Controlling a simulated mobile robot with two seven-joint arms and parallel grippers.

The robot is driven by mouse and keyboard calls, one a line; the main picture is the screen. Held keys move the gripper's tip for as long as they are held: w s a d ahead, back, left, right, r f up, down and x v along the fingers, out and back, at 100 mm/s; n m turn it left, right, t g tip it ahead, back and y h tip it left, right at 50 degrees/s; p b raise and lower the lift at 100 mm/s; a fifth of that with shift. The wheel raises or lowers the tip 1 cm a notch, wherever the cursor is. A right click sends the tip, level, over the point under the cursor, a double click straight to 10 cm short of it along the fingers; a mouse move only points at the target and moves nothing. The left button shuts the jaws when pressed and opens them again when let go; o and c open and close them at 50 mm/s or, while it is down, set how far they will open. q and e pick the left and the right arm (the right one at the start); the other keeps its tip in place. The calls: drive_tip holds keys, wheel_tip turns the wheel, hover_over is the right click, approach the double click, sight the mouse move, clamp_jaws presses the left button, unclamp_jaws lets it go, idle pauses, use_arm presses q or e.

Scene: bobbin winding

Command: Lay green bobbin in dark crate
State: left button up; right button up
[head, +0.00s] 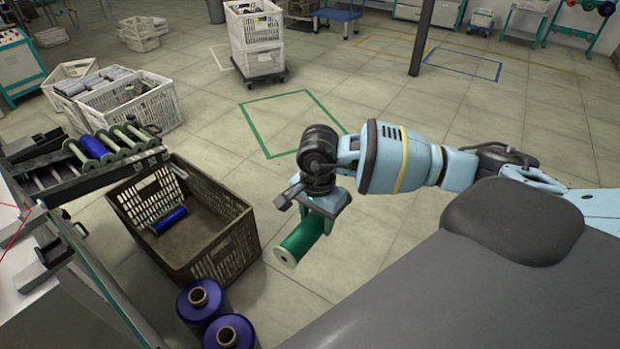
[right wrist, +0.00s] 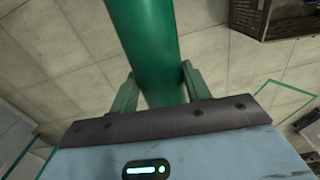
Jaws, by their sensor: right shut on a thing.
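The green bobbin (head: 303,237) has pale end flanges and hangs tilted below my right gripper (head: 318,205). My right gripper is shut on it, to the right of the dark crate and above the floor. In the right wrist view the green bobbin (right wrist: 145,45) lies between the two fingers of my right gripper (right wrist: 158,85). The dark crate (head: 222,245) stands on the floor at the left with its top open. A blue bobbin (head: 171,219) lies inside it near the left wall. The crate also shows at the top right of the right wrist view (right wrist: 275,18). My left gripper is not seen.
A roller rack (head: 60,182) with several bobbins reaches over the crate's left rear. Two large blue-purple spools (head: 229,333) stand just in front of the crate. White crates (head: 135,105) stand behind it. The crate's right part is empty, and the floor to its right is clear.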

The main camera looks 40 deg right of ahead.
drive_tip(key=s+a+f+n, duration=0.6)
drive_tip(key=s+n, duration=0.3)
drive_tip(key=n, duration=0.5)
drive_tip(key=shift+s+a+f+p, duration=0.3)
drive_tip(key=shift+s+a+f, duration=0.05)
drive_tip(key=shift+a, duration=0.5)
drive_tip(key=shift+d, duration=0.1)
